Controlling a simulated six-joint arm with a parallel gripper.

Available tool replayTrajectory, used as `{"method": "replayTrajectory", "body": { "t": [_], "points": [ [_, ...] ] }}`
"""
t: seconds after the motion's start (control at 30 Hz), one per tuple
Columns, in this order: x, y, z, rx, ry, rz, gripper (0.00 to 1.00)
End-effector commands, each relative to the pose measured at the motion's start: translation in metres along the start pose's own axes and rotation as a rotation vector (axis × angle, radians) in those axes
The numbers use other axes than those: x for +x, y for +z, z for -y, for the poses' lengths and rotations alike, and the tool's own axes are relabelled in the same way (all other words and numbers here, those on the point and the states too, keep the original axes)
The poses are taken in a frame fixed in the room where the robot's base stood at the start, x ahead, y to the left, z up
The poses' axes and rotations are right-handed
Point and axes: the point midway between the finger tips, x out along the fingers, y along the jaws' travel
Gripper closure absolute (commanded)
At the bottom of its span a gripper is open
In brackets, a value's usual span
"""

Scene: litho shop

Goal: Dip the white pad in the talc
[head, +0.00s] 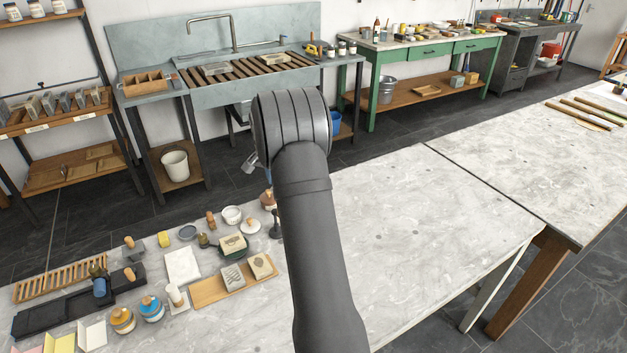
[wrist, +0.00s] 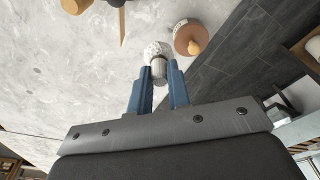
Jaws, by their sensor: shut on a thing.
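My gripper (wrist: 159,80) has blue fingers and is shut on the grey handle of a white, speckled, rounded pad (wrist: 157,49) in the wrist view. The pad is at the far end of the fingers, above or near the pale tabletop; I cannot tell if it touches anything. A small white bowl (head: 232,215) stands on the table left of my arm. It may hold the talc, but its contents are too small to tell.
A brown round pad with a wooden knob (wrist: 188,40) is close beside the held pad. Left of my arm, blocks on a wooden tray (head: 208,292), jars (head: 151,309) and a slatted rack (head: 60,280) crowd the table (head: 400,215). Its right part is clear.

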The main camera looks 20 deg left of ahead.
Motion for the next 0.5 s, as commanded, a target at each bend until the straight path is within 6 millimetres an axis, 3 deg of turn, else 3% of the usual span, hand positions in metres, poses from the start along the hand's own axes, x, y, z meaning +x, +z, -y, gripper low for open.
{"method": "replayTrajectory", "body": {
  "t": [0.03,0.2,0.33,0.5],
  "points": [
    [0.002,0.008,0.022,-0.017,-0.002,0.0,1.0],
    [0.004,0.033,0.082,-0.051,-0.008,-0.001,1.0],
    [0.005,0.05,0.114,-0.07,-0.011,-0.002,1.0],
    [0.006,0.064,0.137,-0.082,-0.012,-0.002,1.0]
  ]
}}
